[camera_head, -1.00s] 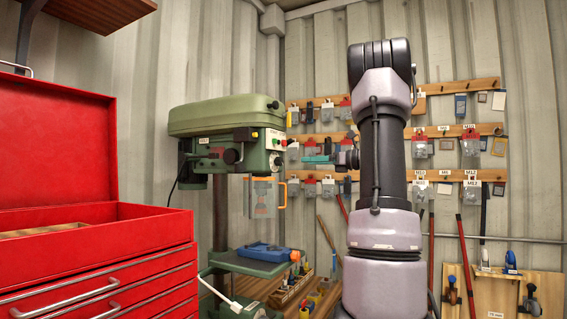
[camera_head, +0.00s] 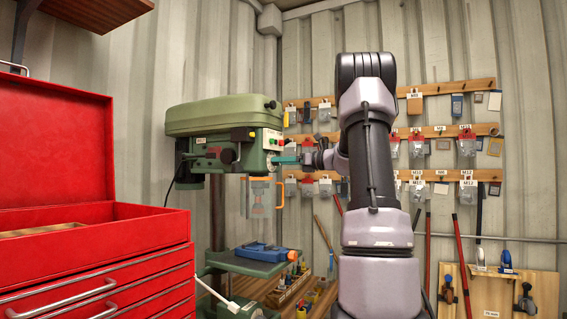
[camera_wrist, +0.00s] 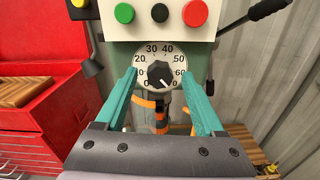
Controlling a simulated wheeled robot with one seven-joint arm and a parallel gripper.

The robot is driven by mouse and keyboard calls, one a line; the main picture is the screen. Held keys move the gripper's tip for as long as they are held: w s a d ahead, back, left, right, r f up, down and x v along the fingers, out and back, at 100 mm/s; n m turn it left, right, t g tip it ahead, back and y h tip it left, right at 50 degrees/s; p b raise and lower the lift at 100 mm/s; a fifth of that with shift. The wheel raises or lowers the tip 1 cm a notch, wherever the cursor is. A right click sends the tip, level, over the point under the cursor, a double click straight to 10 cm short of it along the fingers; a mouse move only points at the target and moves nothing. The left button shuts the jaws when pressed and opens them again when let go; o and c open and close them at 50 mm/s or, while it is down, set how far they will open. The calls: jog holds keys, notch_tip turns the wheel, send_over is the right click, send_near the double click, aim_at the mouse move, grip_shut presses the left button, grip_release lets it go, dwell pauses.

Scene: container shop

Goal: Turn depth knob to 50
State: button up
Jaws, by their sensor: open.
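The depth knob (camera_wrist: 160,76) is a dark knob on a pale round dial, with numbers from 0 at the lower left over the top to about 70 at the lower right. Its dark pointer seems to point downward, but the exact reading is unclear. The dial sits on the front of the green drill press (camera_head: 222,116). My gripper (camera_wrist: 161,78) is open, its teal fingers on the left and right of the dial with nothing between them but the knob area. In the head view the teal fingers (camera_head: 289,159) reach the drill press's front; contact cannot be told.
Green, black and red buttons (camera_wrist: 159,13) sit just above the dial. A clear guard with an orange frame (camera_head: 261,193) hangs below. A red tool chest (camera_head: 90,260) stands at left. A blue vise (camera_head: 263,251) rests on the press table. Tool racks (camera_head: 440,130) line the wall.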

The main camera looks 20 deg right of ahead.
grip_shut()
jog(key=shift+n, duration=0.3)
jog(key=shift+n, duration=7.6)
jog(key=shift+f, duration=0.1)
